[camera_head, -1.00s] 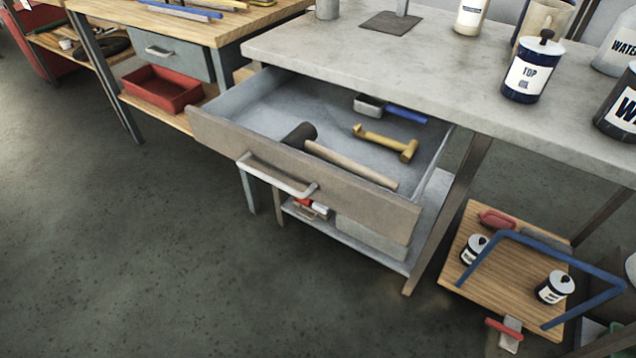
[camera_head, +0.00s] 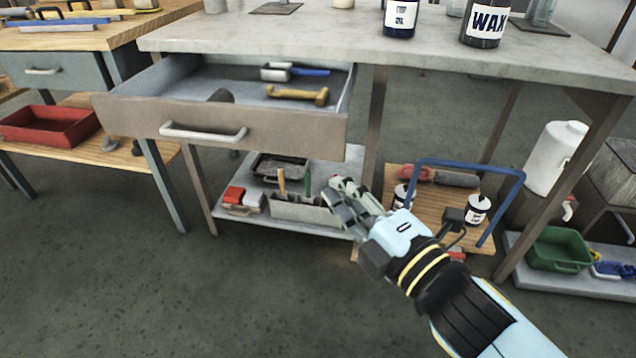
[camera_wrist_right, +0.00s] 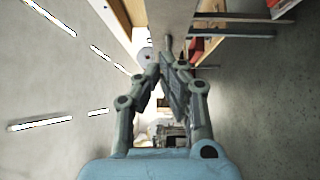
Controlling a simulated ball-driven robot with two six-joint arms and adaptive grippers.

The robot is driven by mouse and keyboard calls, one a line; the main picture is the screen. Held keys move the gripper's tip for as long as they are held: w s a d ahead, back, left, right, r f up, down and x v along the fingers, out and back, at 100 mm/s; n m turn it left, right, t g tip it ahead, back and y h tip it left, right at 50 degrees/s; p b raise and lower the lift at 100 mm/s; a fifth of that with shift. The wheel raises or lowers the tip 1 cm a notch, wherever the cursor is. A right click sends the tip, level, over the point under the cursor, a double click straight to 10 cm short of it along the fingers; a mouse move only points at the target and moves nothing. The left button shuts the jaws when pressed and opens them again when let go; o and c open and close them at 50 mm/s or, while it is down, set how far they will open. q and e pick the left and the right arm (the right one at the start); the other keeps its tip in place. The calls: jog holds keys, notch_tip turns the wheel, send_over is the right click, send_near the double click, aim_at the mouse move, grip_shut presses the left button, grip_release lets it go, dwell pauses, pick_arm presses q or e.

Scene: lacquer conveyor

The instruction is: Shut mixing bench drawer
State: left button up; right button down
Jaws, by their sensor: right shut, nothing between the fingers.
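The mixing bench drawer (camera_head: 250,133) is pulled well out from under the grey bench top (camera_head: 300,45) in the head view. Its front carries a pale bar handle (camera_head: 203,132). Inside lie a yellow tool (camera_head: 298,95), a blue-handled tool (camera_head: 305,71) and a dark hammer head (camera_head: 220,96). My right gripper (camera_head: 340,188) is shut and empty, below and to the right of the drawer front, apart from it. It also shows in the right wrist view with its fingers together (camera_wrist_right: 170,68). My left gripper is out of view.
A lower shelf (camera_head: 290,222) holds a grey box and small tools. A wooden board (camera_head: 430,225) with cans and a blue frame stands at right. A second bench with a grey drawer (camera_head: 55,68) and red tray (camera_head: 50,125) is at left. The floor in front is clear.

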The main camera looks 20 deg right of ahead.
jog(key=f, duration=0.1)
jog(key=p, duration=0.1)
send_near(298, 135)
jog(key=w+a, duration=0.2)
jog(key=a, duration=0.1)
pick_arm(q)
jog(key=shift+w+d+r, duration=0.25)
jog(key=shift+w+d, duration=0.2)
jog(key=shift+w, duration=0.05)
pick_arm(e)
jog(key=shift+w+d+r, duration=0.1)
jog(key=shift+w+d, duration=0.45)
jog(key=shift+w, duration=0.2)
jog(key=shift+w+d+r, duration=0.1)
jog(key=shift+w+d, duration=0.45)
jog(key=shift+w, duration=0.2)
